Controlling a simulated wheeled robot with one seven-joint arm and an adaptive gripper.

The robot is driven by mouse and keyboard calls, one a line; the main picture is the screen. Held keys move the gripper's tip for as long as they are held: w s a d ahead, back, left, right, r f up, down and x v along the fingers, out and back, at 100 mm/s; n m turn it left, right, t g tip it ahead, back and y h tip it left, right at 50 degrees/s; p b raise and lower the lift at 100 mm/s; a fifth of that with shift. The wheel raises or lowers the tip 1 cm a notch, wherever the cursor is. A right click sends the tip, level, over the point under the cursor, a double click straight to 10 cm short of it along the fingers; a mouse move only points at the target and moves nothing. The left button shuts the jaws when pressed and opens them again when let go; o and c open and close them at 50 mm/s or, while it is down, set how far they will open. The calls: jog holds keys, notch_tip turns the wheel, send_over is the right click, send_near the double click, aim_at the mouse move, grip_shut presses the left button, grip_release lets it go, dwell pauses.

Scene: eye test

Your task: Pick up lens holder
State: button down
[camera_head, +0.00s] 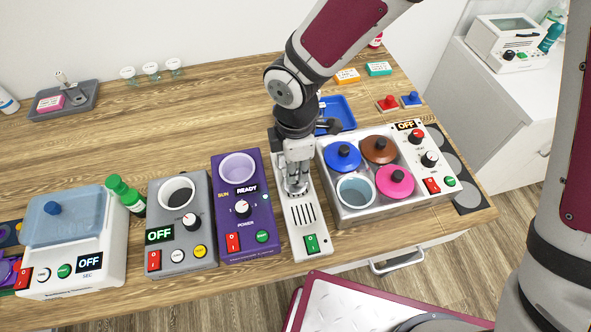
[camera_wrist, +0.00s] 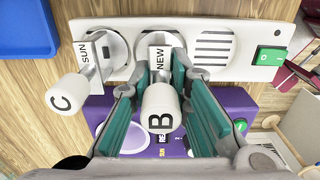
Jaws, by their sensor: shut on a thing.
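A white lens holder with a round end marked B (camera_wrist: 160,107) is between my gripper's teal fingers in the wrist view. My gripper (camera_wrist: 163,115) is shut on it. A label NEW (camera_wrist: 159,57) shows just behind the B end, over the long white device (camera_wrist: 222,75). A second white holder marked C (camera_wrist: 67,94), with a SUN label, sits to the left, outside the fingers. In the head view my gripper (camera_head: 294,180) is over the same white device (camera_head: 304,245) and hides the holders. I cannot tell whether the held one is lifted clear.
A purple device (camera_head: 240,225) stands close on the left. A silver unit (camera_head: 345,212) with several coloured lids stands close on the right. A blue tray (camera_head: 341,108) lies behind. Grey and white devices stand further left.

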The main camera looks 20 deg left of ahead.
notch_tip(320, 180, up, 2)
jog(key=shift+s+d+r, duration=0.1)
jog(key=shift+d+r, duration=0.05)
jog(key=s+d+r+p, duration=0.1)
jog(key=s+d+p, duration=0.4)
jog(key=s+d, duration=0.5)
jog(key=shift+s+d+r, duration=0.2)
jog(key=shift+s, duration=0.6)
